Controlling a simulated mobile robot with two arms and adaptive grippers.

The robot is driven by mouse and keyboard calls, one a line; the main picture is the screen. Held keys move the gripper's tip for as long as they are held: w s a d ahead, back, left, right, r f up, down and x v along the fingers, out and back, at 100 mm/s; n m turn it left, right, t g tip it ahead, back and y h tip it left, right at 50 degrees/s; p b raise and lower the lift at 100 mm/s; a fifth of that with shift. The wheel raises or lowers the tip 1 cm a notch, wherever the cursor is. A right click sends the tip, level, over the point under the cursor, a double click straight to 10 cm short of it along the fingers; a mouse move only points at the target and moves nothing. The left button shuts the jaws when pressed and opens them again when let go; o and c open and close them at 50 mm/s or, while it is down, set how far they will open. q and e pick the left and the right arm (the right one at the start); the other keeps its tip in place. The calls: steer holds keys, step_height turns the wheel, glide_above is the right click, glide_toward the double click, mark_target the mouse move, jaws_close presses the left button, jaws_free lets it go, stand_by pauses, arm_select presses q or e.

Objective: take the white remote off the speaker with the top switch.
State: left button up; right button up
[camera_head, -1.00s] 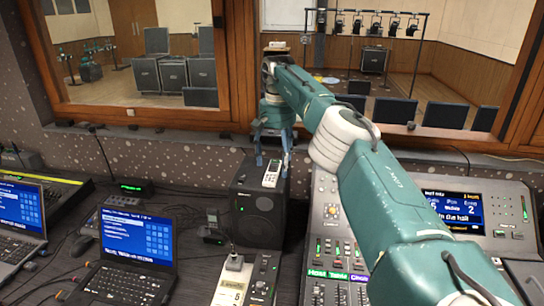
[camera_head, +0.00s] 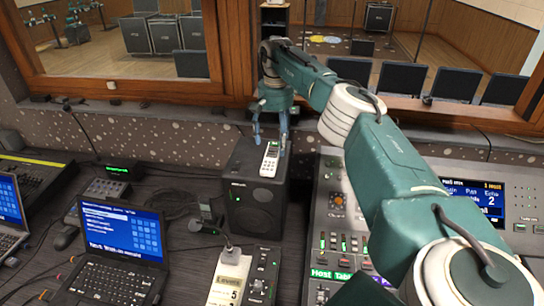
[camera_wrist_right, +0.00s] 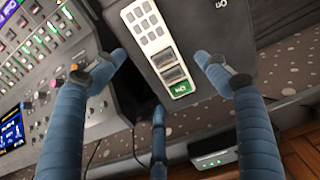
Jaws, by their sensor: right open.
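The white remote (camera_head: 270,158) lies on top of the black speaker (camera_head: 257,205), near its right side. In the right wrist view the remote (camera_wrist_right: 158,40) shows a grid of pale keys, two grey rocker switches and a green label at its lower end. My right gripper (camera_head: 270,138) is open and empty, behind the remote in the head view. In the wrist view its blue fingers (camera_wrist_right: 160,60) are spread, one on each side of the remote and apart from it, with a third finger below. My left gripper is not in view.
A mixing console (camera_head: 340,235) stands right of the speaker. An open laptop (camera_head: 120,230), a microphone base (camera_head: 231,255) and a small control box (camera_head: 262,272) stand on the desk. A wall with a window frame (camera_head: 150,87) rises behind the speaker.

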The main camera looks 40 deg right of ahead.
mark_target(275, 154)
steer(key=f, duration=0.1)
steer(key=f+p, duration=0.2)
steer(key=shift+s+a+f, duration=0.2)
steer(key=shift+a+f, duration=0.05)
steer(key=shift+f, duration=0.55)
steer(key=shift+w, duration=0.1)
steer(key=c, duration=0.8)
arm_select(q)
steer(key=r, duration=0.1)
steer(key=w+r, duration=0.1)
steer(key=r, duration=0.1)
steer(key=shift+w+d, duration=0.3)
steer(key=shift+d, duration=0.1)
arm_select(e)
steer(key=c, duration=0.6)
steer(key=shift+o, duration=0.2)
steer(key=shift+r, duration=0.1)
